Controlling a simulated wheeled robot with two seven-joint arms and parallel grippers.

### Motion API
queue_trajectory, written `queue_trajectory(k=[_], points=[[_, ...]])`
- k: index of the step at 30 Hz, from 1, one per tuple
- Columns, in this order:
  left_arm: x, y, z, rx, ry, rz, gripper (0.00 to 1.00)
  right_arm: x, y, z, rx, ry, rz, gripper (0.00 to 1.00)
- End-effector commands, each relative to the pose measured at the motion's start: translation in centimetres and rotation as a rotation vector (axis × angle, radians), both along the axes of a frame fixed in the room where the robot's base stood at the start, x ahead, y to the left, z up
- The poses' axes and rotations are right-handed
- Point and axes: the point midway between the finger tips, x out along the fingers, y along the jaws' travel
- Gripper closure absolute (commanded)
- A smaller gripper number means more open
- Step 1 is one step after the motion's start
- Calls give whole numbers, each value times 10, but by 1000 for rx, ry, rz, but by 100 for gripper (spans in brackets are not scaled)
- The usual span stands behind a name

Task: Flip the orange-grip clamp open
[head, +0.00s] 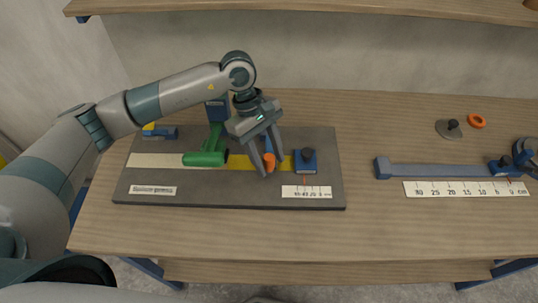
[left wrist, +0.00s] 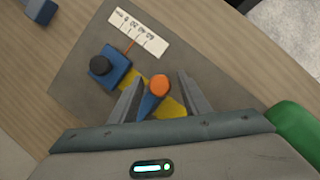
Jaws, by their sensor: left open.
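The orange-grip clamp (head: 269,163) is on the dark grey board (head: 230,190), over the yellow strip (head: 241,162). Its orange tip shows in the left wrist view (left wrist: 159,85), with a blue arm (left wrist: 147,106) behind it. My left gripper (head: 273,170) is open, pointing down, with one finger on each side of the clamp. In the left wrist view the orange grip is between the fingers, slightly beyond the tips (left wrist: 158,85). I cannot tell whether the fingers touch it. My right gripper is not in view.
A blue block with a black knob (head: 306,160) stands close right of the gripper. A green roller (head: 206,158) lies to the left. A blue rail with a ruler (head: 440,171), a grey disc (head: 448,129) and an orange ring (head: 476,121) lie right. A shelf (head: 330,8) overhangs the back.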

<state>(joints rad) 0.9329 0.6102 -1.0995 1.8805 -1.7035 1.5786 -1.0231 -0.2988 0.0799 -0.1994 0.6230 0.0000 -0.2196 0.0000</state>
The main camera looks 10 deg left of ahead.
Motion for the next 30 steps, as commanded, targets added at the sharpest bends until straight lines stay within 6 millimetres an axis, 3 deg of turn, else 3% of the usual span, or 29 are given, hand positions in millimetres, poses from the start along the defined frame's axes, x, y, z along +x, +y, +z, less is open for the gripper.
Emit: queue_trajectory(k=[11, 17, 30], points=[[-1, -1, -4, -1, -1, 0, 57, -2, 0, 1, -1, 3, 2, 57], [-1, -1, -4, 0, 0, 0, 100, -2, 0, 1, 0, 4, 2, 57], [2, 0, 0, 1, -4, 0, 100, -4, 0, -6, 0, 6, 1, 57]])
